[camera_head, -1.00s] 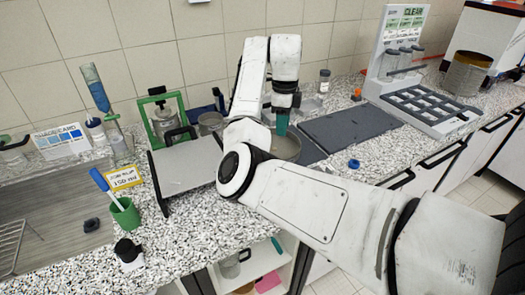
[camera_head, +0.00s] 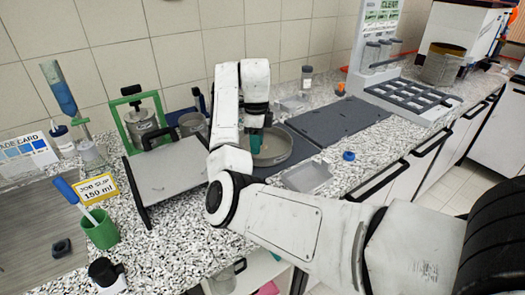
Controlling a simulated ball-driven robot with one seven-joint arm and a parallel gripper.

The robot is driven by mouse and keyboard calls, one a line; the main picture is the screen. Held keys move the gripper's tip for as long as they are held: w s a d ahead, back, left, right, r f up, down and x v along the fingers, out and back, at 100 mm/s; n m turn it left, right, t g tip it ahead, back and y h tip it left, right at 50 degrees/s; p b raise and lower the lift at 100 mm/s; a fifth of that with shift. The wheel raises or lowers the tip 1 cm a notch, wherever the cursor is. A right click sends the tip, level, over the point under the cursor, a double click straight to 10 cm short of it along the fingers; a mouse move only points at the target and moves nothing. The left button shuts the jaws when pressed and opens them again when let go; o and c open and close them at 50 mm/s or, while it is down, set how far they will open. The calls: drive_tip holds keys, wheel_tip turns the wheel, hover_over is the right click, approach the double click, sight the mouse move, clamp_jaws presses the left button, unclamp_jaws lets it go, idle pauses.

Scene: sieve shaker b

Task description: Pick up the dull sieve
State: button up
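A wide, shallow round sieve (camera_head: 283,151) with dull grey walls and a brownish inside lies on a dark mat near the middle of the counter. My gripper (camera_head: 256,150) points down with teal fingertips at the left part of this sieve, partly covering it. I cannot tell whether the fingers touch its rim or are open or shut. Another metal cylinder (camera_head: 142,122) sits in a green frame. A larger metal sieve-like cylinder (camera_head: 441,67) stands at the far right.
A grey platform (camera_head: 165,180) stands left of my arm. A shallow grey tray (camera_head: 307,177) and a blue cap (camera_head: 348,156) lie right of the sieve. A dark flat pad (camera_head: 340,119) and a slotted rack (camera_head: 408,93) are behind. A green cup (camera_head: 101,230) stands front left.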

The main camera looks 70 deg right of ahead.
drive_tip(key=shift+d+f+p, duration=0.1)
drive_tip(key=shift+f+p, duration=0.3)
drive_tip(key=shift+f, duration=2.55)
drive_tip(key=shift+c, duration=0.2)
clamp_jaws()
